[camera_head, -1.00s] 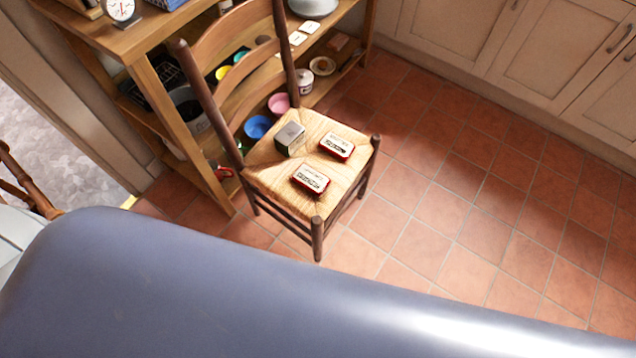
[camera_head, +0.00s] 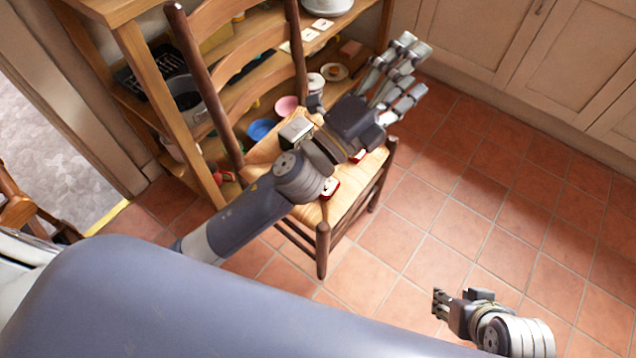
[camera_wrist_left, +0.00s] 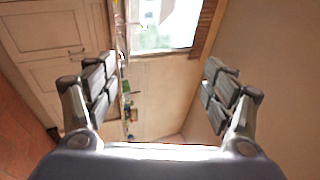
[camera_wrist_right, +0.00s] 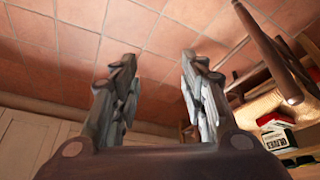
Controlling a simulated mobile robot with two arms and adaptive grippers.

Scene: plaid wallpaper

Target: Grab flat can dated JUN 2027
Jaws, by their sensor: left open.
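Two flat red-and-white cans lie on the woven seat of a wooden chair (camera_head: 348,205). My left gripper (camera_head: 404,78) is open and empty, above and past the right side of the seat. My right gripper (camera_head: 455,296) is over the floor, right of the chair; its fingers stand apart and empty in the right wrist view (camera_wrist_right: 158,85). That view also shows a red-and-white can (camera_wrist_right: 277,137) at right.
A grey box-like tin (camera_head: 296,130) stands on the seat, left of my left arm. The chair's tall back posts (camera_head: 203,85) rise beside it. Wooden shelves (camera_head: 135,60) with bowls stand behind. Tiled floor (camera_head: 500,190) is clear at right, before the cabinets.

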